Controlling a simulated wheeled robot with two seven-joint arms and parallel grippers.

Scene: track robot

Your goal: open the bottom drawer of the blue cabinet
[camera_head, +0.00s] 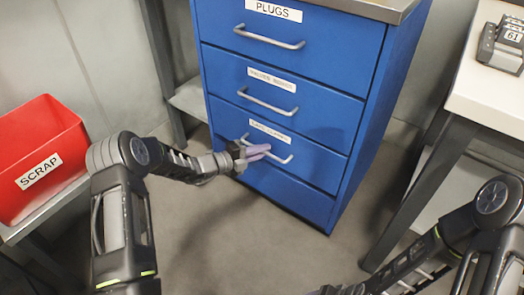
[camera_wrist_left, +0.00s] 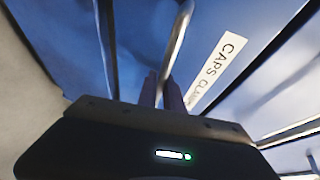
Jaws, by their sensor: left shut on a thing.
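The blue cabinet (camera_head: 372,110) stands in the middle of the head view, with a stack of labelled drawers. The lowest drawer with a handle (camera_head: 286,159) carries a label that reads "CAPS CLAMPS" in the left wrist view (camera_wrist_left: 217,72). Its front looks flush with the fronts above. My left gripper (camera_head: 260,152) is shut on this bar handle, its purple fingers around the bar. The handle runs between the fingers (camera_wrist_left: 161,88) in the left wrist view. My right arm shows at the lower right, but its gripper is out of the picture.
A plain blue panel (camera_head: 285,195) lies below the gripped drawer. A red SCRAP bin (camera_head: 38,150) sits on a stand at the left. A white-topped table (camera_head: 488,95) with a dark device (camera_head: 503,45) stands at the right. The floor before the cabinet is clear.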

